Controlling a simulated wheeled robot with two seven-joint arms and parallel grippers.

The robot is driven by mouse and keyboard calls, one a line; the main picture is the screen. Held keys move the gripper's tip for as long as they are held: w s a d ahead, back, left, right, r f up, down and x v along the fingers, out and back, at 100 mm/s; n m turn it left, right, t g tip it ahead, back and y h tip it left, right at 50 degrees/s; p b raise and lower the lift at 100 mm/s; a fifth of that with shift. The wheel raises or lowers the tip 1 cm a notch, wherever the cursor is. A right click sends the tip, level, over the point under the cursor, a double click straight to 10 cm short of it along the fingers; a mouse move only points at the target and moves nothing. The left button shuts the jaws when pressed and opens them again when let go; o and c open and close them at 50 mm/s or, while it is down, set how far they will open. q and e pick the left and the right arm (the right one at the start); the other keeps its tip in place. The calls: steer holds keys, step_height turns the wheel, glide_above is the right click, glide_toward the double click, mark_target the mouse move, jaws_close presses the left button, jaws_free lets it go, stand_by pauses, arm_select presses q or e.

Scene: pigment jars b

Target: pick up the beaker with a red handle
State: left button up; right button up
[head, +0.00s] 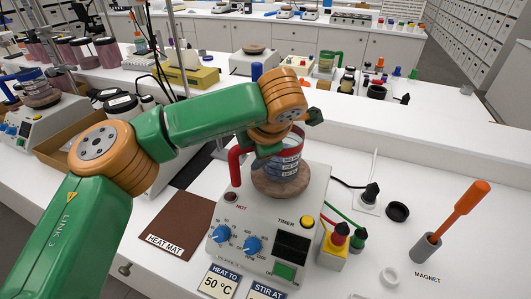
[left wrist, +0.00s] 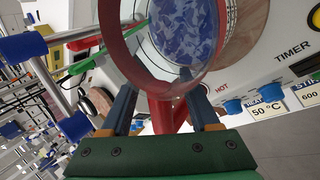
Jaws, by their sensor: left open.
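My left gripper (head: 268,152) is over the beaker's near side, and my wrist partly hides the beaker's top. In the left wrist view, the open fingers (left wrist: 158,84) lie on either side of the red handle (left wrist: 168,116), with the red rim (left wrist: 222,50) just beyond them. Blue mottled contents show inside. Contact between fingers and handle cannot be told. My right gripper is not in view.
A brown heat mat (head: 184,222) lies left of the hotplate. A yellow box (head: 332,246) with red and green plugs stands to its right. Farther right are a black ring (head: 397,211) and an orange-handled magnet rod (head: 466,200) in a holder.

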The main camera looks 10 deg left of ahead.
arm_select(q)
steer(key=shift+d, duration=0.1)
jaws_close()
stand_by(1.2)
